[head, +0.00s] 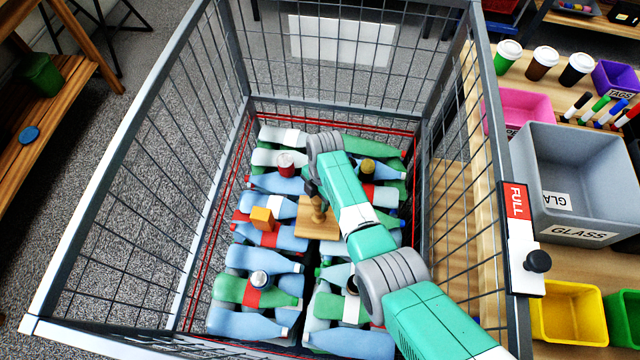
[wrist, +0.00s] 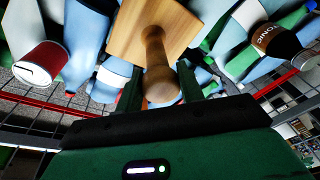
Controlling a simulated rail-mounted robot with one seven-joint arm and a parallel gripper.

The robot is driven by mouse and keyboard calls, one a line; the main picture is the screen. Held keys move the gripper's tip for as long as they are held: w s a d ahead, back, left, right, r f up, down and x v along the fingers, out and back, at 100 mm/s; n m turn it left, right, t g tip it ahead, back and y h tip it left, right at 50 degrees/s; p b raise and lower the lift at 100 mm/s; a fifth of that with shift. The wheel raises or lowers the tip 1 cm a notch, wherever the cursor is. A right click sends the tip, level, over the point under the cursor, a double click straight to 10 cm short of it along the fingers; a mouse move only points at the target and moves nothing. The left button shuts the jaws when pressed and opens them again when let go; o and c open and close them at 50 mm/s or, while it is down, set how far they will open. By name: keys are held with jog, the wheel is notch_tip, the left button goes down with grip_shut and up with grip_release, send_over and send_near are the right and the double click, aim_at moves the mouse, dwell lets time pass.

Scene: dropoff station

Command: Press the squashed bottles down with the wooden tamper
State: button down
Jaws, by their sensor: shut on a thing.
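The wooden tamper (head: 317,219) has a square plate and a turned handle, and it stands among the bottles in the cage. It also shows in the wrist view (wrist: 154,52). My gripper (head: 314,190) is over the handle; in the wrist view my gripper (wrist: 158,90) has a finger on each side of it and is shut on it. Squashed bottles in blue, green and white (head: 262,258) lie in rows in the wire cage (head: 133,130). The plate sits at bottle level; whether it touches them is unclear. My arm hides some bottles at the right.
A red line runs around the cage. A FULL sign (head: 516,215) hangs at the right wall. A grey GLASS bin (head: 575,170) stands outside.

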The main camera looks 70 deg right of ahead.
jog(key=shift+s+a+f, duration=0.1)
jog(key=shift+a+f, duration=0.05)
jog(key=shift+f, duration=0.45)
jog(key=shift+r, duration=0.25)
notch_tip(320, 180, up, 12)
jog(key=a+p, duration=0.2)
jog(key=p, duration=1)
jog(key=shift+s+f, duration=0.2)
notch_tip(320, 180, up, 16)
jog(key=p, duration=1.5)
jog(key=shift+p, duration=0.4)
